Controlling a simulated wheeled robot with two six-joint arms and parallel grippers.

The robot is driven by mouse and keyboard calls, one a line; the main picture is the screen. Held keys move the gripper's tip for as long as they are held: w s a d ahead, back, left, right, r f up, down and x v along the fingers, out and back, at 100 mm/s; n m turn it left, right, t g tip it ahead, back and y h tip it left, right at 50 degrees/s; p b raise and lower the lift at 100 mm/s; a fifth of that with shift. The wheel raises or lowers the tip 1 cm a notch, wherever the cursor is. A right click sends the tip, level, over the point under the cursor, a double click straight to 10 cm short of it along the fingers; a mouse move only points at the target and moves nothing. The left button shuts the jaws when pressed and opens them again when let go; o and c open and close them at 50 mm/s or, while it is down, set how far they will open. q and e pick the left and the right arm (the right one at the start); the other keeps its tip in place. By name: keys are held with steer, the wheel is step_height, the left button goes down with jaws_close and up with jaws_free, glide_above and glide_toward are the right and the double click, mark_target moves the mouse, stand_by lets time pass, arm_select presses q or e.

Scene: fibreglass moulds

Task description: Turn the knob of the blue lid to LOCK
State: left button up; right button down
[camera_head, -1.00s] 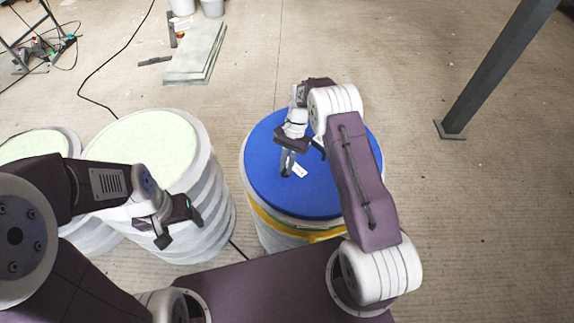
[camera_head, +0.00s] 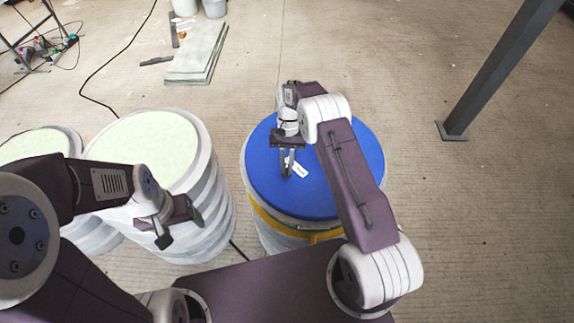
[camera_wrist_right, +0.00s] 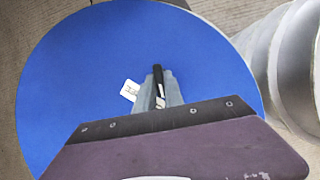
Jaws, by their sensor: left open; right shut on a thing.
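The blue lid (camera_head: 340,185) sits on a drum right of centre in the head view; it fills much of the right wrist view (camera_wrist_right: 95,60). My right gripper (camera_head: 287,172) reaches down to the middle of the lid and is shut on the dark knob (camera_wrist_right: 158,76), which shows as a narrow bar between its fingers. A small white label (camera_wrist_right: 130,90) lies on the lid beside the knob; its writing is too small to read. My left gripper (camera_head: 181,226) is open and empty, in front of the pale-topped drum at the left.
Pale-topped drums (camera_head: 150,138) stand left of the blue-lidded drum, which has a yellow band (camera_head: 268,222). A steel post (camera_head: 495,75) rises at the right. Stacked sheets (camera_head: 195,55) and a black cable (camera_head: 105,68) lie on the floor behind. The floor right of the lid is clear.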

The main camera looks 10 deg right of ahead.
steer(key=c, duration=1.4)
jaws_free()
steer(key=shift+c, duration=0.2)
steer(key=v, duration=0.9)
steer(key=shift+r, duration=0.1)
